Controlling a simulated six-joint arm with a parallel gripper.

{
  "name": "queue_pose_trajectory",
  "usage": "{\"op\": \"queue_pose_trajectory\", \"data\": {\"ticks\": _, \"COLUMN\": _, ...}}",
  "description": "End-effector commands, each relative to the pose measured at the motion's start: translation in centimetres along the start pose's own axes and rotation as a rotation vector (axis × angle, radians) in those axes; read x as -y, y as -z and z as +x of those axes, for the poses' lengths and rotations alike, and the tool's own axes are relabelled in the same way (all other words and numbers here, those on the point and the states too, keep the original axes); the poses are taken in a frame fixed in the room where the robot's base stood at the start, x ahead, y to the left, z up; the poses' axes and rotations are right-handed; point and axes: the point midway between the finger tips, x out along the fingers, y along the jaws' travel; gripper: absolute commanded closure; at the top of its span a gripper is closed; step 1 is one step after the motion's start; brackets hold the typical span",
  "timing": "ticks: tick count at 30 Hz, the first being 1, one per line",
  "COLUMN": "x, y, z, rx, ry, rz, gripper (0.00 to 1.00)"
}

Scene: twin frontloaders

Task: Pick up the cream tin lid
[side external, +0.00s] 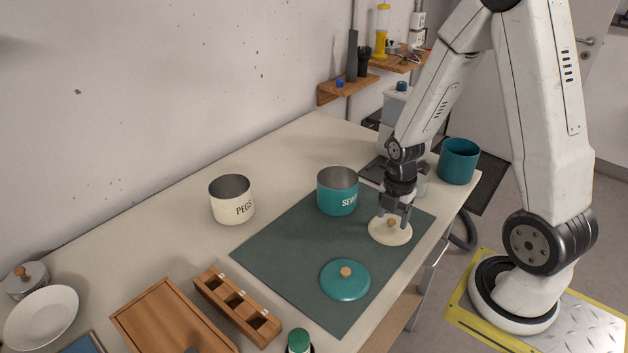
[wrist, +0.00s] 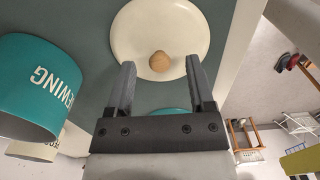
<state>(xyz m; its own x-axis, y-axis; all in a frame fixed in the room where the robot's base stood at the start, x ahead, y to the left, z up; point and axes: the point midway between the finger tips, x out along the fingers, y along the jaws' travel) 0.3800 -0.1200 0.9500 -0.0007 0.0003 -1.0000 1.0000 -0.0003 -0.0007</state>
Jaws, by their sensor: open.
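The cream tin lid (side external: 385,232) lies flat on the dark green mat, with a round wooden knob on top. My gripper (side external: 398,217) is open just above the lid, close to its knob. In the wrist view, the lid (wrist: 190,40) lies beyond my open fingertips (wrist: 160,68), and the knob (wrist: 159,61) shows between them. Nothing is held. Whether a finger touches the knob cannot be told.
The teal SEWING tin (side external: 337,192) stands open left of my gripper. A teal lid (side external: 345,281) lies nearer the front of the mat (side external: 290,255). The cream PEGS tin (side external: 231,200) stands further left. A teal pot (side external: 459,161) stands at the right table edge.

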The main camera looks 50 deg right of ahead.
Motion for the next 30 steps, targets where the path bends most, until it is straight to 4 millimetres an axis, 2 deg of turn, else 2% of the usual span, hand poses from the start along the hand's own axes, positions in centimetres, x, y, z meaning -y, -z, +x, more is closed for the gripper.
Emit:
{"op": "queue_pose_trajectory", "data": {"ticks": 6, "x": 0.01, "y": 0.01, "z": 0.84, "rx": 0.000, "ry": 0.000, "rz": 0.000, "gripper": 0.31}}
{"op": "queue_pose_trajectory", "data": {"ticks": 21, "x": 0.00, "y": 0.00, "z": 0.84, "rx": 0.000, "ry": -0.001, "rz": 0.000, "gripper": 0.31}}
{"op": "queue_pose_trajectory", "data": {"ticks": 23, "x": -0.01, "y": 0.00, "z": 0.84, "rx": 0.000, "ry": -0.001, "rz": 0.000, "gripper": 0.47}}
{"op": "queue_pose_trajectory", "data": {"ticks": 24, "x": -0.01, "y": 0.00, "z": 0.83, "rx": 0.000, "ry": -0.001, "rz": 0.000, "gripper": 0.60}}
{"op": "queue_pose_trajectory", "data": {"ticks": 28, "x": 0.00, "y": 0.00, "z": 0.83, "rx": 0.000, "ry": -0.001, "rz": 0.000, "gripper": 1.00}}
{"op": "queue_pose_trajectory", "data": {"ticks": 30, "x": -0.01, "y": 0.00, "z": 0.83, "rx": 0.000, "ry": -0.001, "rz": 0.000, "gripper": 1.00}}
